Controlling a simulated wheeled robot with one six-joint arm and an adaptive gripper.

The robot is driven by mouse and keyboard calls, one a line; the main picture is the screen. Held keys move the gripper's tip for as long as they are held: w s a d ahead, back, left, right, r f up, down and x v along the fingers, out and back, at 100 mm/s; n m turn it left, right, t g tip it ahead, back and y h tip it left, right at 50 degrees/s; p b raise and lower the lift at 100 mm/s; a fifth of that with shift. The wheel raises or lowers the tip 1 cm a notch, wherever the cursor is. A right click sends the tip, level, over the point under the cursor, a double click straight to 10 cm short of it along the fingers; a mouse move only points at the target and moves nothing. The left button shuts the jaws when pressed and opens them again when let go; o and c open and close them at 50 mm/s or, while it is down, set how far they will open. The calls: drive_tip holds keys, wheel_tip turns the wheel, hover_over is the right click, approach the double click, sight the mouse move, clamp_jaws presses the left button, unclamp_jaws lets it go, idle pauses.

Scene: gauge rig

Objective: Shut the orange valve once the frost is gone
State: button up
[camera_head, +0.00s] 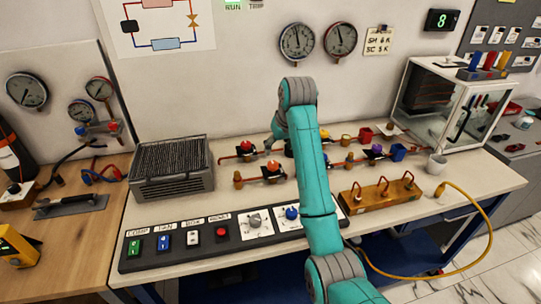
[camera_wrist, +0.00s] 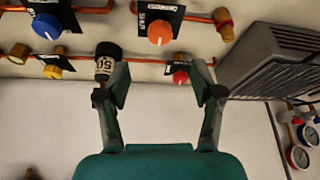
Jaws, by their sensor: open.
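The orange valve knob (camera_wrist: 160,32) sits on a black labelled plate on a copper pipe in the wrist view; it also shows in the front pipe row in the head view (camera_head: 271,168). My gripper (camera_wrist: 157,82) is open and empty, with its fingers apart and the orange knob beyond them. In the head view its tip (camera_head: 271,143) is small and partly hidden by my arm. The glass cabinet (camera_head: 452,105) at the right holds a dark finned block (camera_head: 431,85). I see no white frost on it, but it is too small to be sure.
A red knob (camera_wrist: 180,76) is close to the right finger, and a black-capped part (camera_wrist: 106,62) is by the left finger. Blue (camera_wrist: 46,27) and yellow (camera_wrist: 52,71) knobs lie left. The grey finned unit (camera_head: 172,170) stands beside the pipes. The display (camera_head: 441,20) reads 8.

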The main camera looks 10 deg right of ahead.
sight(273, 165)
drive_tip(key=x, duration=1)
drive_tip(key=shift+w+f, duration=0.15)
drive_tip(key=shift+f, duration=0.2)
drive_tip(key=shift+c, duration=0.2)
drive_tip(key=c, duration=1.1)
